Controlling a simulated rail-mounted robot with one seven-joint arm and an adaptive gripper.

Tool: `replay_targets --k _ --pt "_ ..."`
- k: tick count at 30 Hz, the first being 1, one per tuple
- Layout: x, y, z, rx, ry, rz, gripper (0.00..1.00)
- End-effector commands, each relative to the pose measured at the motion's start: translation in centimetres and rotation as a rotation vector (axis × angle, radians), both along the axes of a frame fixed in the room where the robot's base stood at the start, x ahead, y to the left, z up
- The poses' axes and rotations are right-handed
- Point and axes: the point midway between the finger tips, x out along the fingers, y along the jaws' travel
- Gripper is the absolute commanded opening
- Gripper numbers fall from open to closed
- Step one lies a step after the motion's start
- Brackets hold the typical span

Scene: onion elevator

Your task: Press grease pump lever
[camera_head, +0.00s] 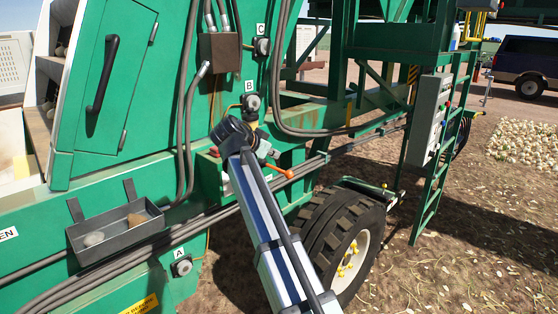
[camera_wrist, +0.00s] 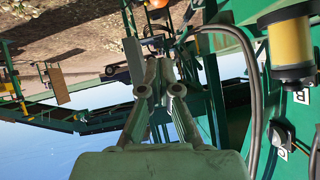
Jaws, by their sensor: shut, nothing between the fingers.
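The grease pump lever (camera_head: 278,169) is a thin orange bar with a rounded end, on the side of the green machine. In the wrist view its orange end (camera_wrist: 155,4) shows at the top edge, beyond my fingertips and apart from them. A yellow cylinder with dark caps (camera_wrist: 290,50), apparently the pump's reservoir, is at the upper right of the wrist view. My gripper (camera_wrist: 158,90) is shut and empty.
The green machine (camera_head: 150,90) carries hoses and fittings labelled A (camera_head: 182,266), B (camera_head: 251,103) and C (camera_head: 262,46). A grey tray (camera_head: 118,238) hangs on its side. A large tyre (camera_head: 340,228) stands below my arm. A ladder (camera_head: 440,165) is at the right.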

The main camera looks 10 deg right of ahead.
Motion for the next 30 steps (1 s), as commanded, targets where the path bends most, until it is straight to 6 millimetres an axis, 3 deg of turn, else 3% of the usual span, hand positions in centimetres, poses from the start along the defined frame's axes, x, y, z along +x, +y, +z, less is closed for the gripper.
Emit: replay_targets --k 16,24,30 --pt "5.8 -5.7 -5.0 0.0 0.002 -0.001 0.0" --pt "6.4 -5.5 -8.1 -0.001 0.002 0.0 0.0" --pt "6.6 -5.5 -8.8 0.0 -0.001 0.001 0.0"
